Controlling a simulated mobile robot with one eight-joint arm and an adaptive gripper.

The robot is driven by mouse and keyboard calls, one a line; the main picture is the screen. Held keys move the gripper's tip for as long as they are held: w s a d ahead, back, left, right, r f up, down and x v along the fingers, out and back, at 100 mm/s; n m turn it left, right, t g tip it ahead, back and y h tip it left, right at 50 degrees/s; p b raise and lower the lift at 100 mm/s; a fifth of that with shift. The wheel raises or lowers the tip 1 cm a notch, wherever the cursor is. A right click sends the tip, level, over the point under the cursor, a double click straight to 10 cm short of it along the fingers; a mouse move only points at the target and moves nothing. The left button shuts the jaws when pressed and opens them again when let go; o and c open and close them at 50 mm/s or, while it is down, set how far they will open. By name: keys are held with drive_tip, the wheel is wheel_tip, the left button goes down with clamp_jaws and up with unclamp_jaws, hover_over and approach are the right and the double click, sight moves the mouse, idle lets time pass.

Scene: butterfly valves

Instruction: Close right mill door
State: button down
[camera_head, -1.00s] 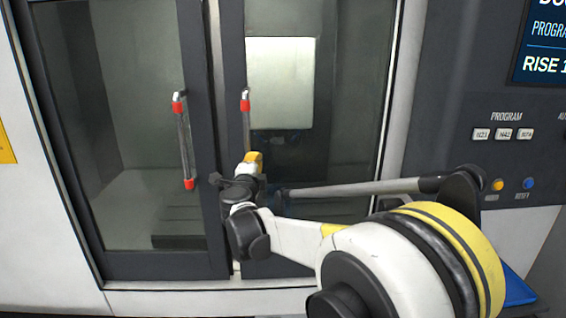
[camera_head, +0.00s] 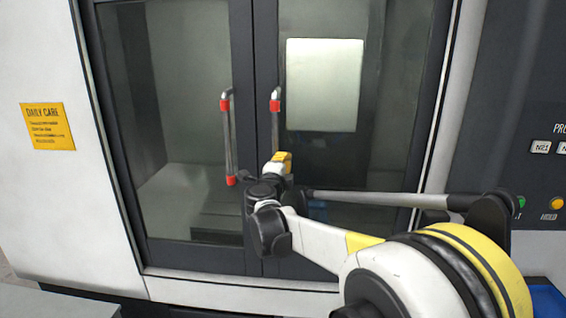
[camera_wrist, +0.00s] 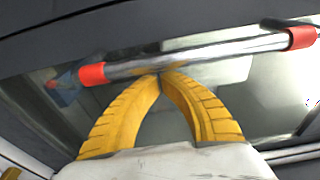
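The right mill door (camera_head: 265,55) is a dark-framed glass door. Its inner edge stands right beside the left door (camera_head: 241,60), with only a thin dark line between them in the head view. The right door's handle (camera_head: 275,125) is a silver bar with red ends, partly hidden low down by my gripper (camera_head: 283,160). In the wrist view the handle (camera_wrist: 205,53) crosses the top. The yellow fingertips of my gripper (camera_wrist: 161,73) meet at the bar's near edge; whether they touch it I cannot tell. Nothing shows between them.
The left door's handle (camera_head: 228,140) is close on the left of my gripper. A control panel (camera_head: 525,120) stands at the right. A yellow "Daily Care" sign (camera_head: 48,126) is on the white left panel. The floor ahead is mostly out of view.

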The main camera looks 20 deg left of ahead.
drive_tip(key=s+d, duration=0.4)
drive_tip(key=s, duration=0.5)
drive_tip(key=s+d+r+n+g+y+b, duration=0.1)
drive_tip(key=s+d+r+n+y+b, duration=0.15)
drive_tip(key=d+n, duration=0.4)
drive_tip(key=s+d+r+n+g+y+b, duration=0.1)
drive_tip(key=s+d+n+y+b, duration=0.25)
drive_tip(key=d, duration=0.55)
drive_tip(key=s+d+f+n+g+h+b, duration=0.3)
drive_tip(key=s+d+f+g+h+b, duration=0.1)
drive_tip(key=s+d+f, duration=0.9)
drive_tip(key=s+d+f+n+g+h+b, duration=0.3)
drive_tip(key=s+d+f+g+h+b, duration=0.1)
drive_tip(key=s+d+f, duration=0.9)
drive_tip(key=d+f, duration=0.3)
drive_tip(key=f, duration=0.2)
drive_tip(key=shift+d+g+h, duration=0.15)
drive_tip(key=shift+g+h, duration=0.15)
drive_tip(key=shift+g, duration=0.1)
